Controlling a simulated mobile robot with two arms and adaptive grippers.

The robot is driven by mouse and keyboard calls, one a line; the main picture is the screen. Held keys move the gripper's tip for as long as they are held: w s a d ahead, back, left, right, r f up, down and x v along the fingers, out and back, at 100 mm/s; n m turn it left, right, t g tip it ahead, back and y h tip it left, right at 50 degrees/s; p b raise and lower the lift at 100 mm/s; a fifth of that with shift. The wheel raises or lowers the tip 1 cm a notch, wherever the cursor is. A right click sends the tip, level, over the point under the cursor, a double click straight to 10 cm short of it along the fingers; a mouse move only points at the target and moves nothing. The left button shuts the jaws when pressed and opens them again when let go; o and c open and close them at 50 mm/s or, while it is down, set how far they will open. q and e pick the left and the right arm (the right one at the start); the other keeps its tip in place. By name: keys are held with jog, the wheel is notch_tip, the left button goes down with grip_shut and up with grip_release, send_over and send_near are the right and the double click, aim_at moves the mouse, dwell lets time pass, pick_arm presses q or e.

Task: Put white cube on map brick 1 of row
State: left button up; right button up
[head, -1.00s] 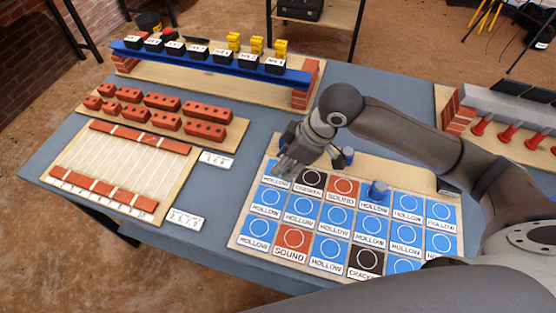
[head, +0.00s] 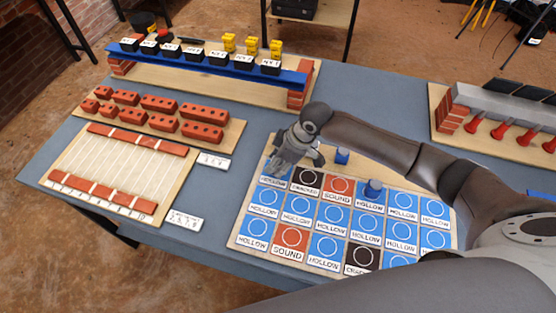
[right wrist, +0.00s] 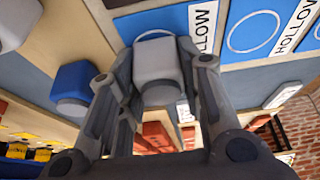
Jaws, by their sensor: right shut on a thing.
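The map (head: 240,238) is a pale board of labelled panels in rows. My right gripper (head: 280,166) is at the left end of its top row, over a blue HOLLOW panel (head: 273,182). In the right wrist view my right gripper (right wrist: 155,85) is shut on the white cube (right wrist: 158,60), which looks pale grey. The cube covers part of that panel's circle (right wrist: 154,34). I cannot tell whether it touches the panel. In the head view the gripper hides the cube. My left gripper is not in view.
A blue peg (head: 342,156) stands behind the top row, and another (head: 374,188) stands on a panel of that row. Red bricks (head: 160,103) lie on a board to the left. A blue beam (head: 190,58) on brick piers is behind. Bare grey table (head: 225,180) lies between.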

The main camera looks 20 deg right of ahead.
jog(key=o, duration=1.1)
jog(key=shift+f, duration=0.1)
jog(key=shift+c, duration=0.2)
jog(key=v, duration=1.2)
jog(key=shift+b, duration=0.3)
